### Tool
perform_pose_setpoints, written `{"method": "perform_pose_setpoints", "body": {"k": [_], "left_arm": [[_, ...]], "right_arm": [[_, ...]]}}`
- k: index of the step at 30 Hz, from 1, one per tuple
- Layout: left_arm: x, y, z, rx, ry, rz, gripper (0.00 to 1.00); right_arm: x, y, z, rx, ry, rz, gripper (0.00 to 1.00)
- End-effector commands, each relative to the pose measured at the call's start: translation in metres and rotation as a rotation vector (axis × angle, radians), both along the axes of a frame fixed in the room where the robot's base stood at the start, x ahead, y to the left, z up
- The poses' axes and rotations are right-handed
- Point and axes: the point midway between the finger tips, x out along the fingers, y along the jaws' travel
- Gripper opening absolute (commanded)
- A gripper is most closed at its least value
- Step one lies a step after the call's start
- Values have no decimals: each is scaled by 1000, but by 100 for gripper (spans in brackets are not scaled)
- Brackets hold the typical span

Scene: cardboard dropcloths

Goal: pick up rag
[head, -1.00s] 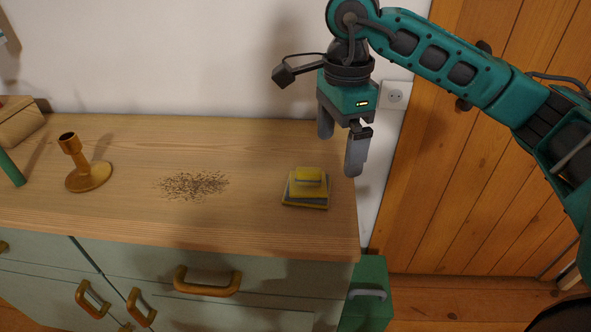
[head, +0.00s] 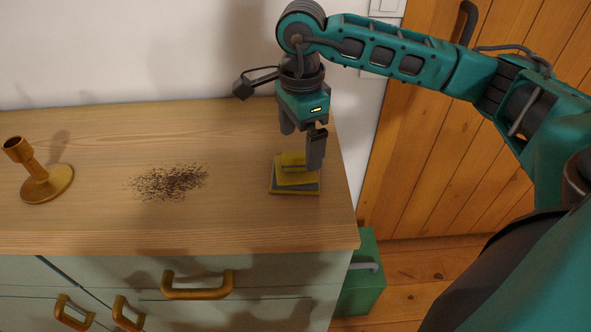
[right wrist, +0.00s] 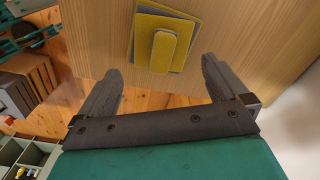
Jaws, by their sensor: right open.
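The rag (head: 297,183) looks like a small yellow and grey folded stack with a narrow yellow piece on top. It lies near the right end of the wooden dresser top. In the right wrist view the rag (right wrist: 165,38) sits beyond the fingertips, roughly midway between them. My right gripper (head: 301,148) is open and empty, pointing down above and close to the rag. Its two fingers (right wrist: 163,78) stand wide apart in the right wrist view. One finger partly covers the rag's right side in the head view. My left gripper is not in view.
A pile of dark crumbs (head: 168,182) lies on the dresser top (head: 100,232) left of the rag. A green box (head: 362,280) is on the floor beside the dresser. The wall is behind.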

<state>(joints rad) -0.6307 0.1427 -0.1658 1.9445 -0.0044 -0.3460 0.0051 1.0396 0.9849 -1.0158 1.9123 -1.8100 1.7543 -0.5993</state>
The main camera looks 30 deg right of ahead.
Motion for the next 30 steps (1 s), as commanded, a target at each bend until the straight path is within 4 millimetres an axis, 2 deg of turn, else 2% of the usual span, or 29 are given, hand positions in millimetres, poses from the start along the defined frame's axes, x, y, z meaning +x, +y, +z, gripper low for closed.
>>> {"method": "perform_pose_setpoints", "body": {"k": [6,9,18,30], "left_arm": [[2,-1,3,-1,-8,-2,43],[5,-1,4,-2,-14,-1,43],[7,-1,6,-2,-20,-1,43],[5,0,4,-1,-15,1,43]], "right_arm": [[4,7,-34,0,6,1,100],[4,6,-44,-1,3,0,100],[4,6,-48,0,2,1,99],[4,6,-47,0,1,1,61]]}}
